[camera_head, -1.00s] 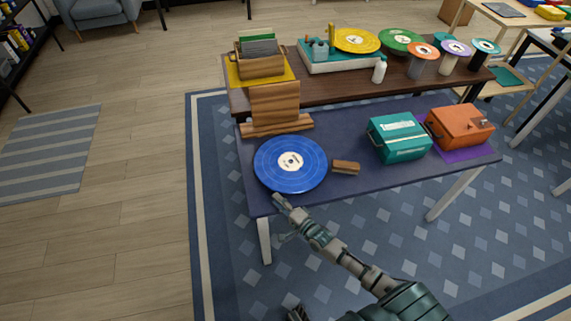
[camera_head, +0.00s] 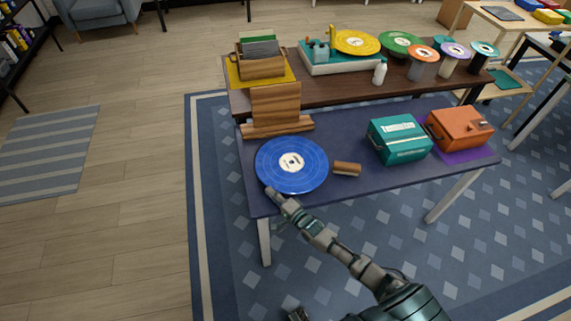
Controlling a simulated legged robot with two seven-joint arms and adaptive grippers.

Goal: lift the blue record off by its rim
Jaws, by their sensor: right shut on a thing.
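The blue record (camera_head: 310,178) with its cream label lies flat, or nearly so, at the front left of the dark blue-topped table (camera_head: 345,195). I cannot tell whether its rim is raised off what is under it. My right gripper (camera_head: 273,194) reaches up from the lower right and is shut on the record's near-left rim. Its fingertips are small and partly hide that rim.
A wooden brush-like block (camera_head: 347,168) lies right of the record. A wooden stand (camera_head: 277,108) is behind it. Teal (camera_head: 400,140) and orange (camera_head: 460,128) cases stand at the right. A turntable (camera_head: 342,66) with a yellow record is on the brown table behind.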

